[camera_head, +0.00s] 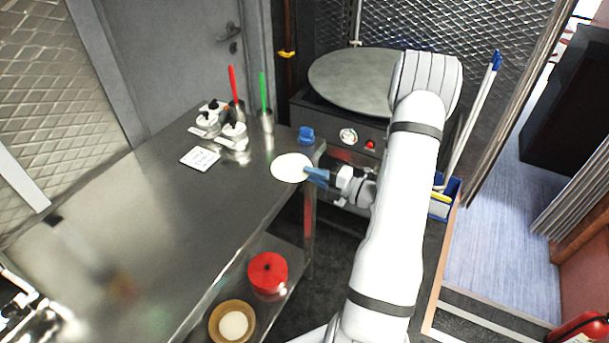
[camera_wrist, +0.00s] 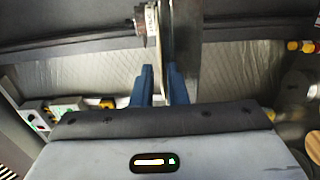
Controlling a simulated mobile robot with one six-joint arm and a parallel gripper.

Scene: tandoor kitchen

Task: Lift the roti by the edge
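The roti (camera_head: 291,167) is a pale, flat round disc. It lies on the steel table (camera_head: 240,205) at its right end, close to the edge. My gripper (camera_head: 310,172) reaches in from the right, with its blue fingers at the roti's right edge. In the wrist view, the two blue fingers (camera_wrist: 160,72) stand apart. A thin pale strip shows between them, and I cannot tell for sure whether it is the roti seen edge-on. Contact between fingers and roti is too small to tell.
A round griddle (camera_head: 355,80) stands on a machine behind the table. Small containers (camera_head: 233,136), a white card (camera_head: 200,158) and a blue item (camera_head: 306,134) are on the table. A red round container (camera_head: 268,272) and a bowl (camera_head: 232,325) sit on the lower shelf.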

